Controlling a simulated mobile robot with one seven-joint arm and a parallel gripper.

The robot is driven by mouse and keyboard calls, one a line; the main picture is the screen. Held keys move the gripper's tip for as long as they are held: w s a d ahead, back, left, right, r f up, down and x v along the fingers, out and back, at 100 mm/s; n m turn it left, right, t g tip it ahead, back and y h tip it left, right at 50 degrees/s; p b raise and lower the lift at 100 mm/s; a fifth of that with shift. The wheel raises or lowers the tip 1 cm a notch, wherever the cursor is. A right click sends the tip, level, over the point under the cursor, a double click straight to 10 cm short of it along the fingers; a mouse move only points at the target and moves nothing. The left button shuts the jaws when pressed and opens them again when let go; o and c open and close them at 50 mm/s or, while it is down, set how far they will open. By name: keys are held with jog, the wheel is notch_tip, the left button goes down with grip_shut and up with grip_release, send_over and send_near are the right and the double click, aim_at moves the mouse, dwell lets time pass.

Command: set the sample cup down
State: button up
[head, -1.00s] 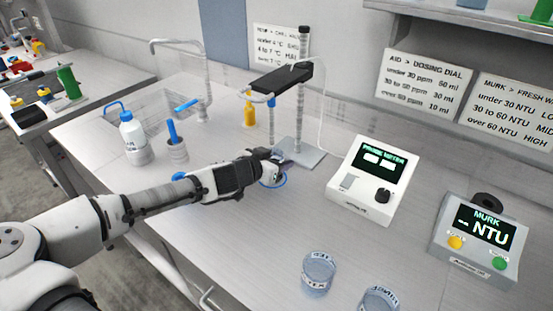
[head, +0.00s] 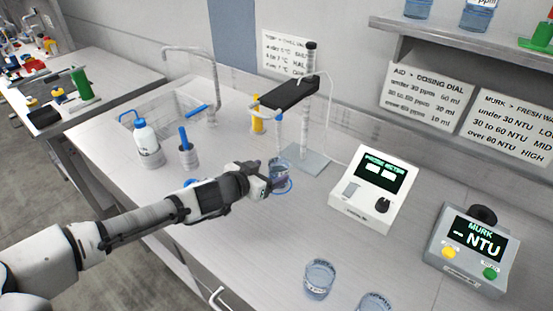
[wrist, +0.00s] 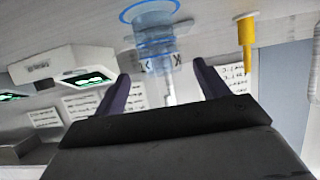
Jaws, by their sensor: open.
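The sample cup (head: 279,167) is clear with a bluish tint and stands upright on the bench, inside a blue ring (head: 289,187) below the hanging probe (head: 278,135). In the wrist view the cup (wrist: 154,38) appears upside down, with marks near its rim and the blue ring (wrist: 124,17) around its base. My gripper (head: 270,181) is just left of the cup in the head view. In the wrist view my gripper (wrist: 162,72) has its two dark fingers apart, with the cup just beyond their tips. The far side of the cup is hidden.
The probe stand (head: 312,160) is close behind the cup, with the probe meter (head: 372,190) to its right. Two other cups (head: 319,279) (head: 374,303) stand at the front. The bench between is clear.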

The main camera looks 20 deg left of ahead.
jog(key=shift+v, duration=2.3)
